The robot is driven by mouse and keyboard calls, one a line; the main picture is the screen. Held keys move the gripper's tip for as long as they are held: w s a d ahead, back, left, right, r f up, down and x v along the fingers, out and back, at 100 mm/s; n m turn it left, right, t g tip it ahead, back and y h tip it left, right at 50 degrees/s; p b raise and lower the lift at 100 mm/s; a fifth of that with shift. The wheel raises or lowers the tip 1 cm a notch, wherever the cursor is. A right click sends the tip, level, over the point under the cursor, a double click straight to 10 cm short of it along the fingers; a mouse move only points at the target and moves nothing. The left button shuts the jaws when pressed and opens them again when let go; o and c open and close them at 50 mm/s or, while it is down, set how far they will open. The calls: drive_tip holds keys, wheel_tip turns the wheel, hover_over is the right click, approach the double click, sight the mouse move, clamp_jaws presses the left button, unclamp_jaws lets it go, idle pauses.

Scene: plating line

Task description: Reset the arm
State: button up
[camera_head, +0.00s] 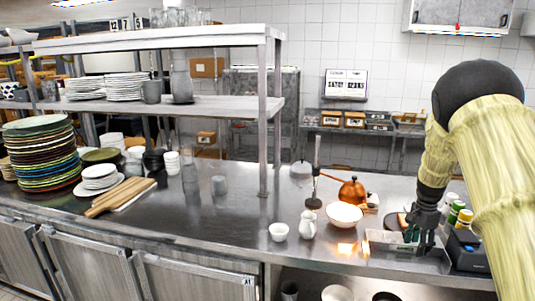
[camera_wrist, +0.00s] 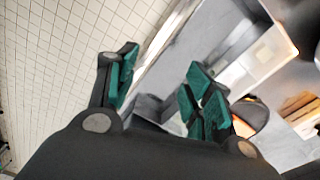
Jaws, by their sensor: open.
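My arm comes in from the right in the head view and bends down over the right end of the steel counter (camera_head: 240,215). My gripper (camera_head: 424,238) hangs there, pointing down, near a shallow grey tray (camera_head: 395,246). In the wrist view my gripper (camera_wrist: 157,85) shows two dark fingers with green pads, spread wide apart. Nothing shows between the pads. Whether the fingertips touch the tray is hard to tell in the head view.
Left of my gripper stand a white bowl (camera_head: 344,214), a white jug (camera_head: 308,225), a cup (camera_head: 279,231) and a copper kettle (camera_head: 352,191). Several small jars (camera_head: 457,210) and a dark box (camera_head: 467,250) crowd its right. Plate stacks (camera_head: 40,152) stand far left. The counter's middle front is clear.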

drive_tip(key=s+a+f+n+h+b, duration=0.1)
drive_tip(key=s+a+f+n, duration=0.35)
drive_tip(key=s+f, duration=0.75)
drive_tip(key=s+a+f+n, duration=0.3)
drive_tip(key=s+a+f, duration=0.35)
drive_tip(key=f, duration=0.95)
drive_tip(key=s+a+f+n, duration=0.2)
drive_tip(key=s+a, duration=0.3)
drive_tip(key=s, duration=0.5)
drive_tip(key=s+a+f+n+y+b, duration=0.1)
drive_tip(key=s+a+n, duration=0.3)
drive_tip(key=s, duration=0.7)
drive_tip(key=s+a+f+n, duration=0.3)
drive_tip(key=s+a, duration=0.4)
drive_tip(key=s, duration=0.4)
drive_tip(key=shift+s+a+f, duration=0.2)
drive_tip(key=shift+a+f, duration=0.1)
drive_tip(key=shift+f, duration=0.25)
